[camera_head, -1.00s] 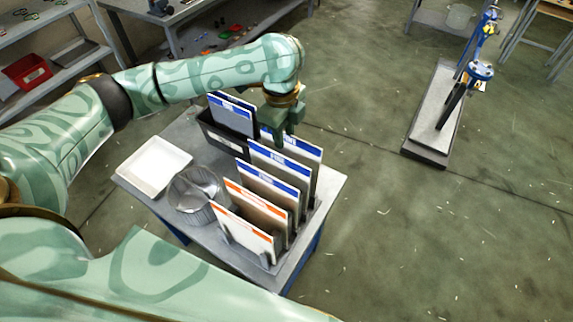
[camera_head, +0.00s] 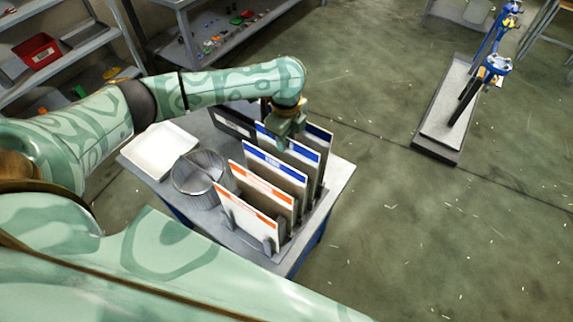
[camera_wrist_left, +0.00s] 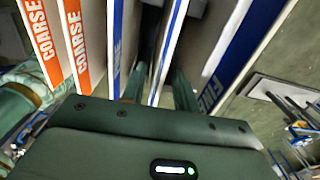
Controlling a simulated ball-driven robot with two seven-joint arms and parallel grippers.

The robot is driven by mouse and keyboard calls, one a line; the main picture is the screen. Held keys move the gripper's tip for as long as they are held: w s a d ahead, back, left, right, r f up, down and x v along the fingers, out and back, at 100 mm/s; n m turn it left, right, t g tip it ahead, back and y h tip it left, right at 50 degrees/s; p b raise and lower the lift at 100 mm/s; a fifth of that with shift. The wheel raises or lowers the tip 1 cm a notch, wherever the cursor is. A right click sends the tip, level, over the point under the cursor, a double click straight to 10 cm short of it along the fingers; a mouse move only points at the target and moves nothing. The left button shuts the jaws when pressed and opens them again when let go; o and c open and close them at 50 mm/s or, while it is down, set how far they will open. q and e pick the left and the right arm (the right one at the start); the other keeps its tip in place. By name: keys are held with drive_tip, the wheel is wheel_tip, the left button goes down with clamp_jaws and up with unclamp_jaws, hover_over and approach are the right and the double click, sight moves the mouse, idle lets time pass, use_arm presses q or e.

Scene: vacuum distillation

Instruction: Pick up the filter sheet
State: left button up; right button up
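A row of upright filter sheets stands in a rack on the small table. The two nearest have orange bands, a front one (camera_head: 247,222) and one behind it (camera_head: 262,199), and read COARSE in the left wrist view (camera_wrist_left: 80,45). Behind them stand blue-banded sheets: a near one (camera_head: 275,174), a middle one (camera_head: 310,160) and a rear one (camera_head: 318,136). My left gripper (camera_head: 287,130) points down over the blue sheets. In the left wrist view its fingers (camera_wrist_left: 158,90) are apart, one on each side of the middle blue sheet (camera_wrist_left: 170,48). Contact cannot be told.
A white tray (camera_head: 158,150) and a round metal-grey container (camera_head: 183,184) stand left of the rack on the table (camera_head: 343,172). A dark box (camera_head: 232,122) stands behind, partly hidden by my arm. Floor to the right is clear up to a blue-topped stand (camera_head: 440,125).

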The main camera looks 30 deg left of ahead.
use_arm(q)
wheel_tip(320, 180, down, 2)
drive_tip(key=shift+w+f, duration=0.1)
clamp_jaws()
drive_tip(key=shift+r, duration=0.2)
